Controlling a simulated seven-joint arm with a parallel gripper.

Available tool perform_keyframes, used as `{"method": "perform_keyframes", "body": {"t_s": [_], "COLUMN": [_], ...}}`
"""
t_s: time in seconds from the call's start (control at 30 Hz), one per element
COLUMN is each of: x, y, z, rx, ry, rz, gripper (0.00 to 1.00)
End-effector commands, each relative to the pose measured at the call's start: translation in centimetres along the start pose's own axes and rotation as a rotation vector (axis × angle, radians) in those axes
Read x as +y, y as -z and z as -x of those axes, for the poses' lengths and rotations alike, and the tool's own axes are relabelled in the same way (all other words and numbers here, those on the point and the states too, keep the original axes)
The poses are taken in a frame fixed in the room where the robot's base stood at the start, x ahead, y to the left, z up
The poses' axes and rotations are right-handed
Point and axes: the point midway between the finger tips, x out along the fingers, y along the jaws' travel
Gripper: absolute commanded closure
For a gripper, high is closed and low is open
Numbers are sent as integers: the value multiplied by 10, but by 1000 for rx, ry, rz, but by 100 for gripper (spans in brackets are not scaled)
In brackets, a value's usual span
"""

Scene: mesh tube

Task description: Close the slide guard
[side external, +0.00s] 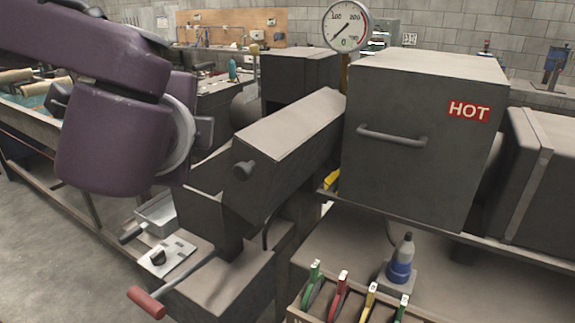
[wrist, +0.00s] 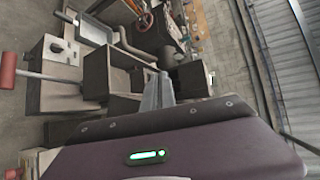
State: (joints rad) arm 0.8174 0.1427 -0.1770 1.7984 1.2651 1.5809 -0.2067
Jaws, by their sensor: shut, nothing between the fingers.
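I cannot tell for certain which part is the slide guard. A dark grey box-shaped cover marked HOT (side external: 415,190) has a horizontal bar handle (side external: 392,137) on its front face. My gripper shows in the wrist view as slim grey fingers (wrist: 158,92), together and empty, beside an open-topped grey box (wrist: 112,78). In the side view my purple wrist hides most of the gripper, left of the sloping housing and apart from the HOT cover.
A red-handled lever (side external: 147,302) sticks out at the front, beside a plate with a black knob (side external: 160,257). A round gauge (side external: 345,25) stands behind the HOT cover.

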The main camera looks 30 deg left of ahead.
Motion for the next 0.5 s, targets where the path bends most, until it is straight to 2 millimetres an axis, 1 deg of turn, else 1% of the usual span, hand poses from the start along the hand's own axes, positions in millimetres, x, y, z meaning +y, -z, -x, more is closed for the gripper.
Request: {"method": "perform_keyframes", "body": {"t_s": [0.03,0.07,0.1,0.17,0.2,0.23,0.3,0.33,0.4,0.5], "x": [-1,-2,-2,3,8,30,65,76,94,104], "y": [46,70,99,135,155,156,160,162,165,167], "z": [22,37,59,93,116,101,87,84,77,71], "rx": [95,150,224,327,392,373,366,367,366,366], "ry": [130,209,304,426,495,487,482,480,480,479], "rz": [-79,-109,-140,-171,-185,-193,-190,-186,-182,-173], "gripper": [100,100,100,100,100,100,100,100,100,100]}}
